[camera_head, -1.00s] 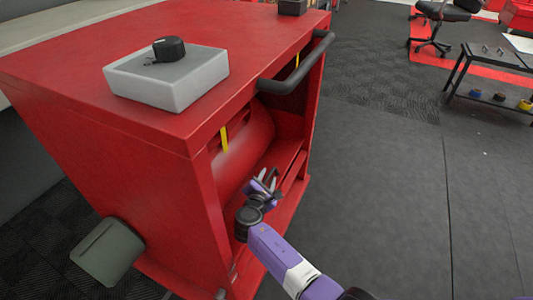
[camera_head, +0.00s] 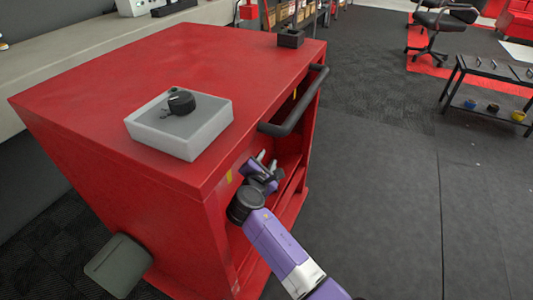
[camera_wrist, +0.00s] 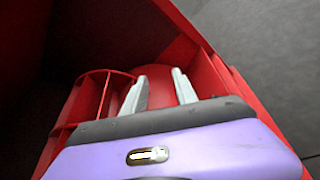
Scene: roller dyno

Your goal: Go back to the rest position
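My gripper (camera_head: 266,160) is at the open front of the red cabinet (camera_head: 110,150), just below the black bar handle (camera_head: 295,105). Its two pale fingers stand apart with nothing between them. In the wrist view my gripper (camera_wrist: 158,88) shows the same open fingers, with red cabinet walls and partitions (camera_wrist: 95,95) behind and around them. My purple arm reaches in from the lower right. I cannot tell whether the gripper touches the cabinet.
A grey tray (camera_head: 205,135) holding a black tape measure (camera_head: 181,101) sits on the cabinet top. A small black box (camera_head: 291,38) stands at its far corner. A black side table (camera_head: 490,75) and an office chair (camera_head: 435,25) are at right. The dark floor between is clear.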

